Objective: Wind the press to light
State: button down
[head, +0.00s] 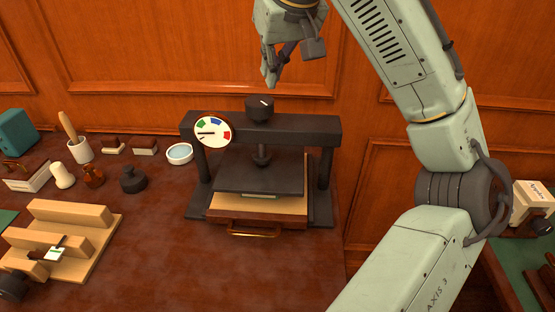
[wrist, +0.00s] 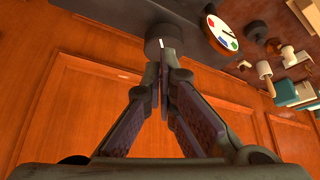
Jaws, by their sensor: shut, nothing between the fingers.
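The dark press (head: 262,132) stands on the table, with a round black knob (head: 260,108) bearing a white mark on top of its crossbeam. Its plate (head: 260,172) sits low over a wooden tray (head: 300,204) with a pale item partly visible beneath. A white dial (head: 212,131) on the beam has green, blue and red patches, and its black needle points left, off the patches. My gripper (head: 270,82) is shut and empty, above the knob and apart from it in the head view. In the wrist view the knob (wrist: 164,38) lies just beyond the fingertips (wrist: 164,65).
Left of the press are a small bowl (head: 180,153), stamps, bottles and a white cup (head: 80,150). A wooden rack (head: 75,232) stands at front left. The panelled wall (head: 100,50) is close behind. Table in front of the press is clear.

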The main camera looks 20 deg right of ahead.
notch_tip(320, 180, down, 7)
jog(key=b, duration=0.2)
dwell(0.4)
jog(key=shift+w+a, duration=0.15)
jog(key=shift+w, duration=0.15)
dwell(0.5)
jog(key=shift+a+p, duration=0.25)
jog(key=shift+p, duration=0.8)
jog(key=shift+s+a, duration=0.1)
jog(key=shift+a, duration=0.05)
jog(key=shift+s+f, duration=0.1)
jog(key=shift+s, duration=0.1)
send_near(263, 119)
jog(key=shift+w+a+r, duration=0.1)
jog(key=shift+w+r, duration=0.65)
jog(key=shift+w, duration=0.15)
